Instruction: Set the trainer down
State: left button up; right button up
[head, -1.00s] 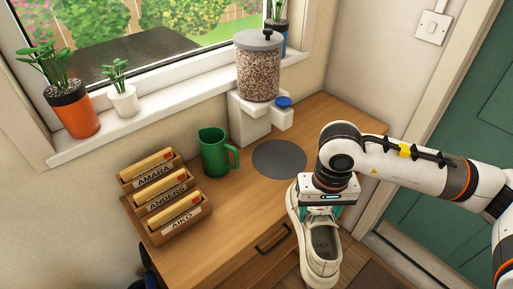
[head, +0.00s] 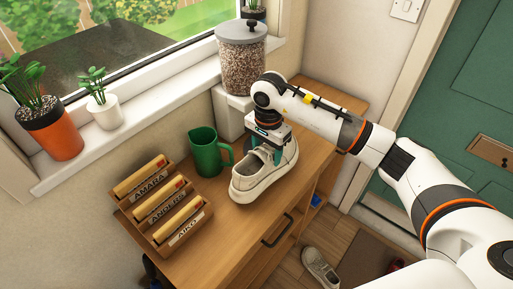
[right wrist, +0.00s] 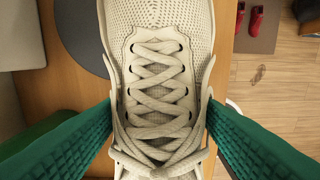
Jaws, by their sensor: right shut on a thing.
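A cream laced trainer (head: 262,180) is over the wooden cabinet top (head: 225,205), to the right of the green jug. I cannot tell whether its sole touches the wood. My right gripper (head: 267,140) is above it and shut on its laced upper. In the right wrist view the green fingers (right wrist: 160,125) press in from both sides of the trainer (right wrist: 160,80), with laces between them. My left gripper is not in view.
The green jug (head: 206,153) stands close left of the trainer. A letter rack (head: 165,210) is on the left of the cabinet top, and a seed jar (head: 241,65) stands behind. Another trainer (head: 320,268) lies on the floor, with red shoes (right wrist: 257,20) on a mat.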

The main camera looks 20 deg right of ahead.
jog(key=shift+w+a+f+p, duration=0.2)
jog(key=shift+w+a+f, duration=0.4)
jog(key=shift+w, duration=0.25)
jog(key=shift+w+a+f+p, duration=0.15)
jog(key=shift+w+a+f, duration=0.2)
jog(key=shift+w+f, duration=0.4)
jog(key=shift+r, duration=0.1)
jog(key=shift+d, duration=0.1)
jog(key=o, duration=1.6)
jog(key=shift+s, duration=0.1)
